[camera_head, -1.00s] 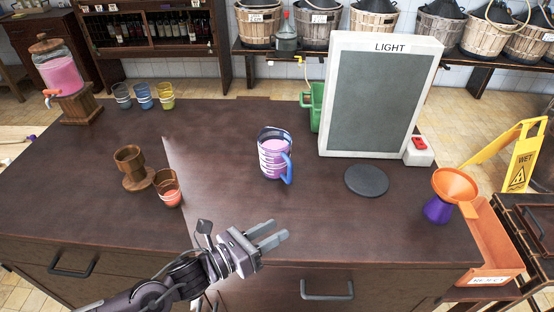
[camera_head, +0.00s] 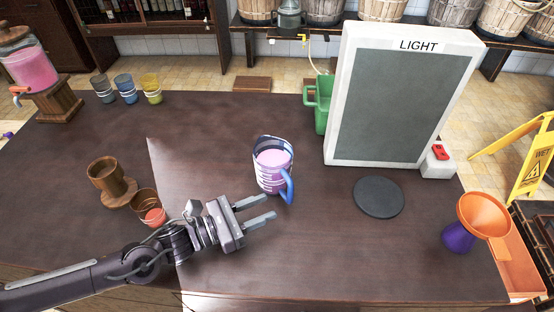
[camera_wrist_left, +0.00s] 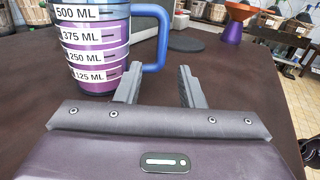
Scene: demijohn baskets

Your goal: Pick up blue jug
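The blue jug (camera_head: 271,170) stands upright on the dark table, with pink-purple liquid inside and its blue handle turned to the front right. In the left wrist view the jug (camera_wrist_left: 92,48) shows white volume labels, and its handle is just beyond the fingers. My left gripper (camera_head: 264,210) is open and empty, its two fingers apart, just in front of the jug near the handle. The fingers also show in the left wrist view (camera_wrist_left: 160,88). I cannot tell if they touch the handle. My right gripper is not in view.
A light panel (camera_head: 400,95) and a dark round disc (camera_head: 378,197) are to the right. An orange funnel (camera_head: 484,213) sits on a purple base. A wooden cup (camera_head: 104,172) and a glass (camera_head: 147,207) stand near my left arm. Small glasses (camera_head: 124,88) are behind.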

